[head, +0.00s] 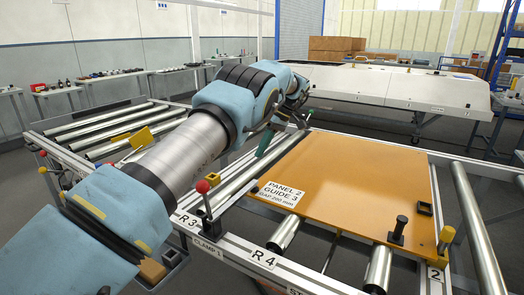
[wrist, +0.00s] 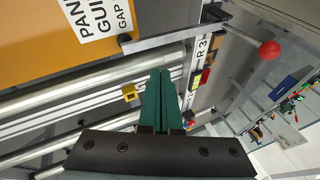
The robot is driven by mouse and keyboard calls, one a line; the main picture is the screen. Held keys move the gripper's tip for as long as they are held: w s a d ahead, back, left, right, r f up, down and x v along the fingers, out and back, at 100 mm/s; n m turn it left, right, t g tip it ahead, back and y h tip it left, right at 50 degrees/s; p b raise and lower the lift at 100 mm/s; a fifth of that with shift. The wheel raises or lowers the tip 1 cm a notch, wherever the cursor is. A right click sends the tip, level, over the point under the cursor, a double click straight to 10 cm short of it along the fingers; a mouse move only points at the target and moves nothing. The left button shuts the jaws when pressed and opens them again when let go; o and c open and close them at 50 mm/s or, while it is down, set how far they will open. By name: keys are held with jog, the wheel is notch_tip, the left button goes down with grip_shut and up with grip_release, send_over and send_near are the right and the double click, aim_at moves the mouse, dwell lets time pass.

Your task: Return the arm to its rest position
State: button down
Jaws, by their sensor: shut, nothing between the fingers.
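My gripper (head: 264,144) has green fingers and is at the end of my blue and silver arm, which stretches from the lower left across the roller frame. In the head view the fingers point down beside the left edge of the orange panel (head: 350,185). In the wrist view my gripper (wrist: 160,78) is shut, with its fingers together and nothing between them. The panel (wrist: 40,50) shows there at the upper left, with part of its white label (wrist: 97,15).
Metal rollers (head: 108,122) lie left of the panel. Red-knobbed levers (head: 203,187) stand on the front rail; one red knob (wrist: 269,49) shows in the wrist view. A black knob (head: 398,230) stands on the panel's near right.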

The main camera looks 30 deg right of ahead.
dwell(0.6)
jog(key=w+a+r+m+g+h, duration=0.1)
jog(key=w+a+r+h, duration=0.15)
jog(key=a, duration=1.05)
jog(key=w+a+r+m+g+h, duration=0.1)
jog(key=w+a, duration=0.2)
jog(key=a, duration=0.9)
jog(key=s+a+f+m+t+h, duration=0.2)
jog(key=s+a, duration=1.8)
jog(key=a, duration=0.1)
jog(key=shift+s+a+m, duration=0.4)
